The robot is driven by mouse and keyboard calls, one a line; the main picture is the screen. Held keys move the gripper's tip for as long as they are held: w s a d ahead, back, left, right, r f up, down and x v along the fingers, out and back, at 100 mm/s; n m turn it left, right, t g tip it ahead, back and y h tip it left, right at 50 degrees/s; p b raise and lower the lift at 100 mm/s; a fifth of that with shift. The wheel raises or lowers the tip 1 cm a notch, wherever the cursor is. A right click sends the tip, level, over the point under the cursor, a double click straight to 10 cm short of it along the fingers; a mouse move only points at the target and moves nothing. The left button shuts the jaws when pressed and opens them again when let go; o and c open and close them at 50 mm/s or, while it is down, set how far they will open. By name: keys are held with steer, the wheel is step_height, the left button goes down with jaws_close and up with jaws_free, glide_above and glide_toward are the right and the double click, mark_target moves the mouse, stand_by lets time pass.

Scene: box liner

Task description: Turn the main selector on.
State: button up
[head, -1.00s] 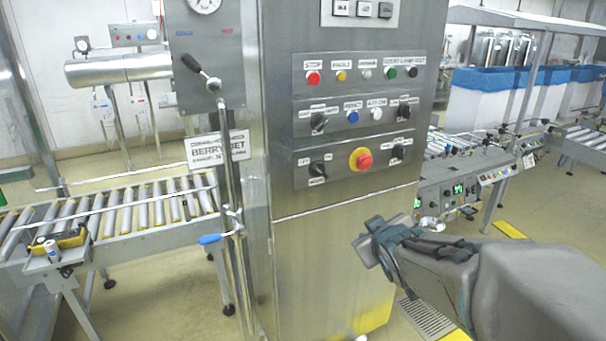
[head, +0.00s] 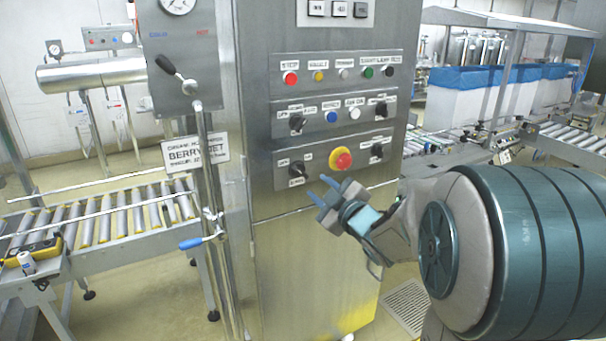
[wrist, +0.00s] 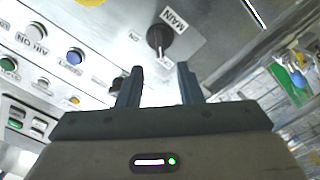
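My gripper (head: 319,187) is in front of the panel, below and right of the knob in the head view.
A red emergency stop on a yellow ring (head: 341,158) is right of the main selector. Another black selector (head: 296,122) is above it, and one (head: 377,150) is at the lower right. A pipe with a blue-handled valve (head: 192,243) runs left of the cabinet.

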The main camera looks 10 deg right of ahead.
mark_target(301, 173)
steer(key=p+x, duration=0.1)
steer(key=x, duration=0.7)
steer(key=shift+w+a, duration=0.1)
steer(key=shift+w, duration=0.2)
jaws_close()
